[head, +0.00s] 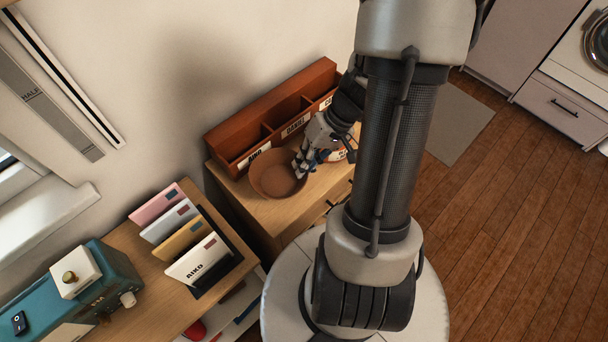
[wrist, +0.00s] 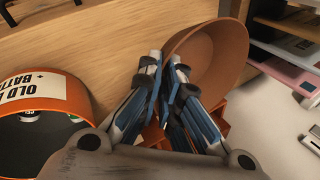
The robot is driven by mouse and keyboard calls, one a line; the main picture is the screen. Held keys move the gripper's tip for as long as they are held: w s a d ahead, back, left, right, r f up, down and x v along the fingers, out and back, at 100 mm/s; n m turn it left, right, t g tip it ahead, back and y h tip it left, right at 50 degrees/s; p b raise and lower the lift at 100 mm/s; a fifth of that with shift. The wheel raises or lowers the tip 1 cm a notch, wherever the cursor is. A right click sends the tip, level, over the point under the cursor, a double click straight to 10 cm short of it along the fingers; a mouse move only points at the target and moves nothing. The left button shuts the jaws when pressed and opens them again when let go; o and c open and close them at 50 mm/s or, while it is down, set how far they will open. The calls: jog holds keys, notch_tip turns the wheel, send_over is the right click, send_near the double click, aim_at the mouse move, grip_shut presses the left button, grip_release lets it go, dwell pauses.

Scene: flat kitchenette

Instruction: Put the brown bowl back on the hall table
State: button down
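The brown bowl (head: 274,181) is at the left end of a wooden drawer unit (head: 322,190), in front of a red-brown sorter. I cannot tell whether its base touches the top. My gripper (head: 303,165) is at the bowl's right side. In the wrist view the fingers of my gripper (wrist: 165,68) are close together at the rim of the bowl (wrist: 215,55), one on each side of its wall, and appear shut on it. A second wooden table (head: 130,263) stands at the lower left. No label shows which one is the hall table.
The sorter (head: 225,145) has labelled compartments along the wall. An orange battery container (wrist: 75,85) stands beside my gripper. On the lower-left table are a rack of upright letters (head: 205,262) and a teal box (head: 105,270). That table's front strip has some bare wood.

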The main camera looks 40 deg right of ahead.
notch_tip(320, 180, down, 4)
jog(key=shift+f+b, duration=0.25)
jog(key=shift+b, duration=0.55)
jog(key=shift+r, duration=0.1)
jog(key=c, duration=2.3)
grip_release()
jog(key=shift+f, duration=0.2)
jog(key=o, duration=0.5)
jog(key=shift+r, duration=0.2)
jog(key=p+v, duration=0.4)
jog(key=v, duration=0.8)
